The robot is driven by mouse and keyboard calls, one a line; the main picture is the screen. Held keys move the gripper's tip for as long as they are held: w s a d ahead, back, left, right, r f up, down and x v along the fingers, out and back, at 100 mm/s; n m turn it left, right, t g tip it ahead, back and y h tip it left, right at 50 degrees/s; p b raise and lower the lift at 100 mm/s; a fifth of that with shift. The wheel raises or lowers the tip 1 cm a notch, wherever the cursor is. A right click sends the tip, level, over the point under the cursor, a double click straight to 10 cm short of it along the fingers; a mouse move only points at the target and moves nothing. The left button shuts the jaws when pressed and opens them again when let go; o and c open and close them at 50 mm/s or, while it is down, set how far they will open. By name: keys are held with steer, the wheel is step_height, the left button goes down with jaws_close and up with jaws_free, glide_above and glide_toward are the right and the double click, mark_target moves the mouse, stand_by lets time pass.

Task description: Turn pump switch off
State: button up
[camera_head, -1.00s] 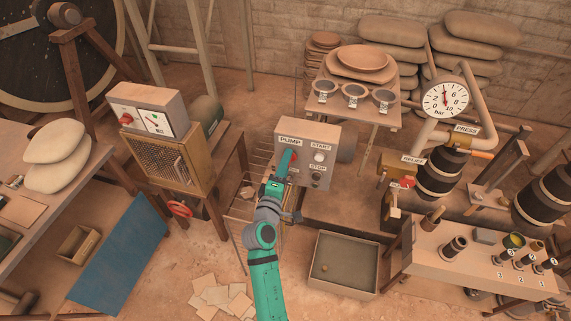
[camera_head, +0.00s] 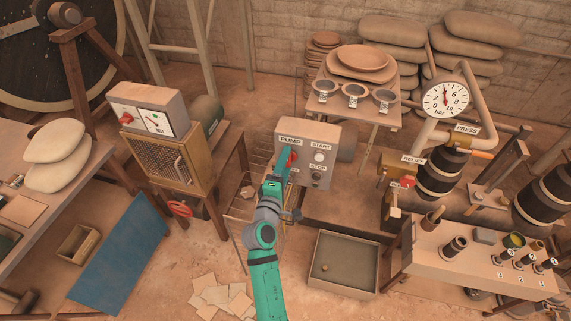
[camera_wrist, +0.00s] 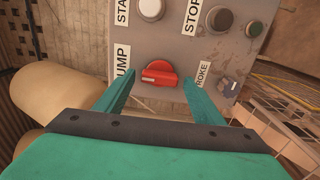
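The pump switch is a red rotary knob (camera_wrist: 159,74) beside the PUMP label on the grey control box (camera_head: 331,137). In the head view the red knob (camera_head: 292,158) shows partly behind my gripper. In the wrist view my gripper (camera_wrist: 158,90) is open, with one teal finger on each side of the knob and clear gaps to it. The fingers point at the panel; whether the tips reach around the knob in depth I cannot tell.
The same panel carries a white START button (camera_wrist: 151,8), a dark STOP button (camera_wrist: 219,18) and a small STROKE knob (camera_wrist: 229,86) near the right finger. A grey box with a red knob (camera_head: 126,118) stands at left. An open bin (camera_head: 344,262) is on the floor.

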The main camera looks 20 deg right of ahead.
steer(key=shift+s, duration=0.1)
steer(key=v, duration=1)
steer(key=shift+s+a, duration=0.25)
steer(key=shift+a, duration=0.05)
